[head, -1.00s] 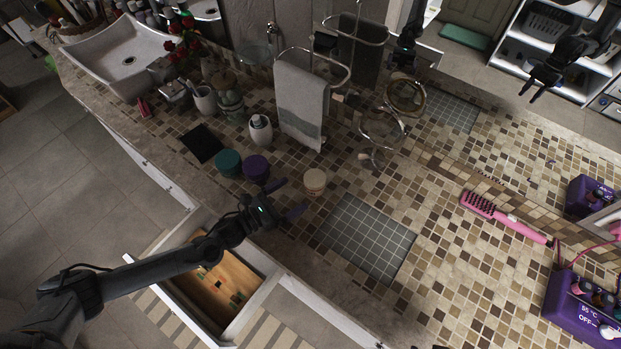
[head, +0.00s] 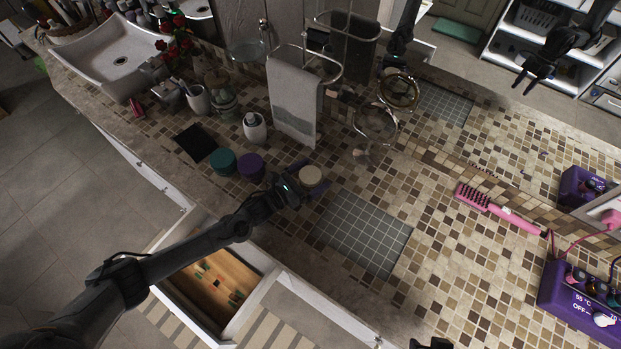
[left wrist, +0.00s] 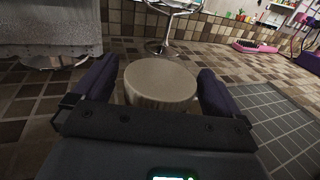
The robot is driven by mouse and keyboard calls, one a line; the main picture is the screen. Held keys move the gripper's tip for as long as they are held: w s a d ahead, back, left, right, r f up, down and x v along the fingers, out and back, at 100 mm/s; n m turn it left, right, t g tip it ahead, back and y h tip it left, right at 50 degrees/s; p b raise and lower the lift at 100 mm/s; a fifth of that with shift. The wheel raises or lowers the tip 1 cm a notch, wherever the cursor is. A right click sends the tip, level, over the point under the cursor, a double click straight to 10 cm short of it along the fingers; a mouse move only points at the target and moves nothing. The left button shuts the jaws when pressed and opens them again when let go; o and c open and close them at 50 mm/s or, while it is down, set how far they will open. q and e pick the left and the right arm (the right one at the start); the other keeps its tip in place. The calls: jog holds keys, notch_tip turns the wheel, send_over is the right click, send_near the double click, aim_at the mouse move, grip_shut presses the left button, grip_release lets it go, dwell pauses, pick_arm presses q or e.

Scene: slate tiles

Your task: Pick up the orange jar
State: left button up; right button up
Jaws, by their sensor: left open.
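The jar with a pale cream-orange lid (head: 312,175) stands upright on the mosaic counter, right of a purple-lidded jar (head: 250,166) and a teal-lidded jar (head: 222,161). My left gripper (head: 304,178) is open at counter height, with its fingers reaching to either side of the pale jar. In the left wrist view the pale lid (left wrist: 161,79) lies between the two purple fingers of my left gripper (left wrist: 160,85), with a narrow gap at each side. The jar's lower part is mostly hidden. My right gripper's fingers do not show directly.
A round stand mirror (head: 376,123) and a hanging towel (head: 294,104) are behind the jar. A grey tile mat (head: 362,235) lies to its right. A white dispenser (head: 255,128) stands behind the coloured jars. An open drawer (head: 262,292) juts out below the counter.

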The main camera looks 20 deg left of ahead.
pick_arm(q)
jog(key=c, duration=1.1)
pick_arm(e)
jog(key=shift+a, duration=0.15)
pick_arm(q)
jog(key=shift+r, duration=0.1)
